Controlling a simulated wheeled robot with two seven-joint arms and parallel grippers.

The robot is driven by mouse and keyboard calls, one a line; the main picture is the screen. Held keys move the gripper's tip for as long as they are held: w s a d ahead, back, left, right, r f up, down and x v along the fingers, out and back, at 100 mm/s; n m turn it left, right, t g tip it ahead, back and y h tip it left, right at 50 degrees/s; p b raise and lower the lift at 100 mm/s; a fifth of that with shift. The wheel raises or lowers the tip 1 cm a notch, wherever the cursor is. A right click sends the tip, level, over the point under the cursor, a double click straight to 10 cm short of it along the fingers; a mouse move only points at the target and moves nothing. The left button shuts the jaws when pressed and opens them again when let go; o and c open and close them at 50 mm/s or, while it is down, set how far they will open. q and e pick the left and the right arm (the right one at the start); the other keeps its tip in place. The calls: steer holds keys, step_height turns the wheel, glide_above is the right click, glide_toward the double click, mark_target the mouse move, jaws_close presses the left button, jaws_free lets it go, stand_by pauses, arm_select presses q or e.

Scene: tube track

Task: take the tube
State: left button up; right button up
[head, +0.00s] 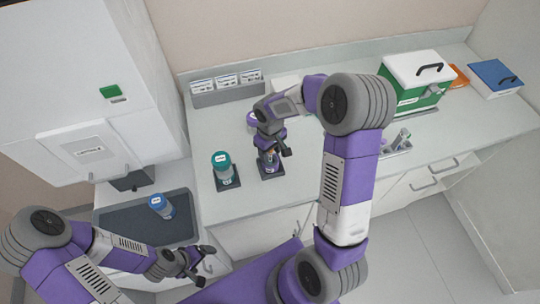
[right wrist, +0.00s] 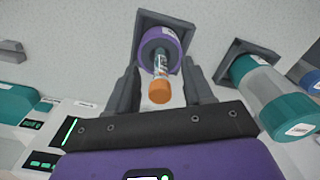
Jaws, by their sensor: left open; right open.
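The tube (right wrist: 158,72) has an orange end and a printed label. In the right wrist view it stands up out of a purple round container (right wrist: 161,42) set in a dark square base (right wrist: 143,27). My right gripper (right wrist: 162,88) is open, with one finger on each side of the tube and gaps visible beside it. In the head view the right gripper (head: 279,151) is over the dark base (head: 271,172) and partly hides the tube. My left gripper (head: 196,264) is open and empty near the front, at the lower left.
A teal-capped jar (head: 222,168) stands close left of the tube's base. A blue-capped jar (head: 160,206) is on a dark tray (head: 125,221). A green-and-white box (head: 416,80) and a blue-lidded box (head: 494,76) stand at the right. A grey rack (head: 227,92) is at the back.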

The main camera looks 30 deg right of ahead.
steer(key=shift+s+f, duration=0.1)
steer(key=shift+f, duration=0.45)
steer(key=c, duration=0.9)
step_height(320, 180, up, 10)
steer(key=shift+r+p, duration=0.1)
steer(key=shift+p, duration=0.2)
